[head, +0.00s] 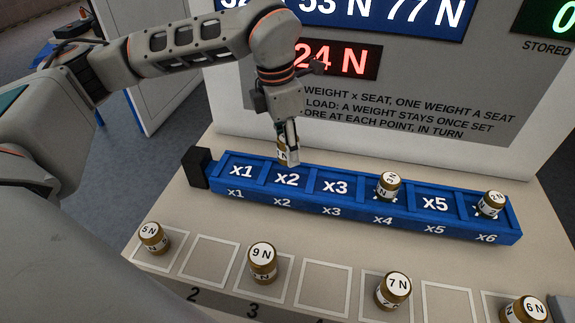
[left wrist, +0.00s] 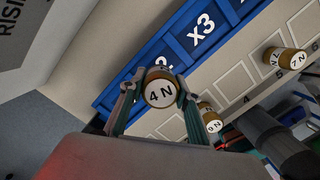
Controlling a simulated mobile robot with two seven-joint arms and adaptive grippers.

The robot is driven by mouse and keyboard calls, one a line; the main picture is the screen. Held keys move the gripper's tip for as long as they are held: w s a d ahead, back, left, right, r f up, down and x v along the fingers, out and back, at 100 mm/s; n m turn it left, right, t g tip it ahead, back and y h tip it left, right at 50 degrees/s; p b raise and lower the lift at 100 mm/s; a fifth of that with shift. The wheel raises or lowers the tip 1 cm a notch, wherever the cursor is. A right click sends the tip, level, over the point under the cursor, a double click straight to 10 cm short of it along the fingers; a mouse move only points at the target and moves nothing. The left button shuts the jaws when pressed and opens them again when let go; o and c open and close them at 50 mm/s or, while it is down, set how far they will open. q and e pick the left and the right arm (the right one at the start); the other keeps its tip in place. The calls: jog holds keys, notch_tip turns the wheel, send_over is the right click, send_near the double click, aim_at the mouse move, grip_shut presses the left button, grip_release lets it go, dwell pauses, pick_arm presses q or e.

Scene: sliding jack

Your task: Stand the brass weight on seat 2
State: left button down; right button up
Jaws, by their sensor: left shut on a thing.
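My left gripper (head: 287,152) is shut on a brass weight (head: 281,156), mostly hidden by the fingers in the head view. In the left wrist view the held weight (left wrist: 161,90) reads 4 N and sits between both fingers. It is at the back edge of seat 2 (head: 286,180), marked x2, on the blue beam (head: 255,193). The weight looks raised over the beam; the exact gap cannot be told. Seat 2 shows no weight on it.
Brass weights stand on seat x4 (head: 388,186) and seat x6 (head: 491,204). Seats x1, x3 and x5 are bare. In the front row stand weights 5 N (head: 153,238), 9 N (head: 262,262), 7 N (head: 393,290) and 6 N (head: 526,311), with empty squares between. A sign panel (head: 400,110) rises behind.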

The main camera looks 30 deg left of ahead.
aim_at(283, 139)
pick_arm(q)
jog(key=shift+f, duration=3)
jog(key=shift+f, duration=0.1)
jog(key=c, duration=1.5)
grip_release()
jog(key=shift+o, duration=0.2)
jog(key=r, duration=0.8)
jog(key=s+a+r, duration=0.1)
jog(key=r, duration=0.3)
jog(key=shift+b, duration=0.35)
